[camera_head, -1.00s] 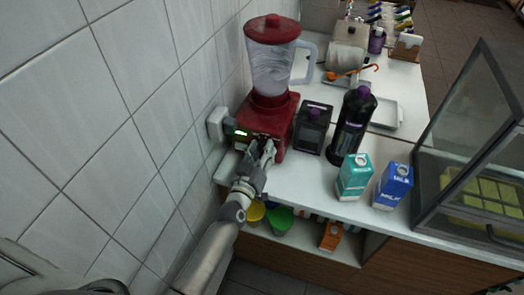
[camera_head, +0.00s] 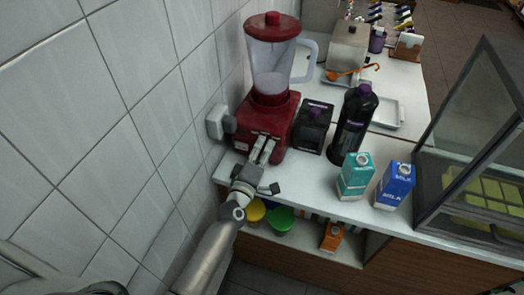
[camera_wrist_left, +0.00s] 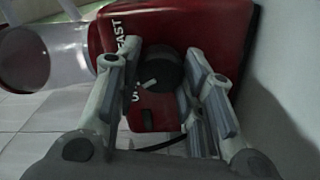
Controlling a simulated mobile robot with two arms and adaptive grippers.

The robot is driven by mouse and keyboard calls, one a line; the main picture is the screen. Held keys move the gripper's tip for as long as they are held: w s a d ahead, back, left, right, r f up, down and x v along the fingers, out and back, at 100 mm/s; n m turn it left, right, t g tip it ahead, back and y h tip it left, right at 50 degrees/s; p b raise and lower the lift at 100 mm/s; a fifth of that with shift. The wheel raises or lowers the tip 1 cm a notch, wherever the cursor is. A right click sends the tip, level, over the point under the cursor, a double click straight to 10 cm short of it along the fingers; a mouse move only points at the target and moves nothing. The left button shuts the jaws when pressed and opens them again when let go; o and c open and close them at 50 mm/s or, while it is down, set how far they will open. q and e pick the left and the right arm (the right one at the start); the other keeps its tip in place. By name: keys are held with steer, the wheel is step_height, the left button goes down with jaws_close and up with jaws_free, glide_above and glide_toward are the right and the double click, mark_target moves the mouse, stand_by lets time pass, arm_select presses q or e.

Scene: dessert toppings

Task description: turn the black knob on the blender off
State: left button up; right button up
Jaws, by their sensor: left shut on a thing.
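The red blender (camera_head: 279,111) stands at the back left of the white counter, its clear jar (camera_head: 272,70) upright on the base under a red lid. Its black knob (camera_wrist_left: 163,72) shows in the left wrist view on the red front panel, with a white pointer mark. The word FAST is beside it; another label is partly covered by a finger. My left gripper (camera_head: 263,150) reaches the blender's front from below, its fingers on both sides of the knob and shut on it. In the head view the fingers hide the knob. My right gripper is not in view.
A black container (camera_head: 313,128), a dark bottle (camera_head: 353,122), a teal carton (camera_head: 355,177) and a blue carton (camera_head: 394,185) stand right of the blender. A wall socket (camera_head: 216,121) is close on the left. A glass case (camera_head: 480,150) stands far right.

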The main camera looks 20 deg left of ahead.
arm_select(q)
steer(key=shift+n, duration=1.1)
steer(key=o, duration=1)
steer(key=shift+o, duration=0.2)
steer(key=shift+s, duration=0.1)
steer(key=s, duration=1.2)
steer(key=shift+a, duration=0.25)
steer(key=shift+f, duration=0.15)
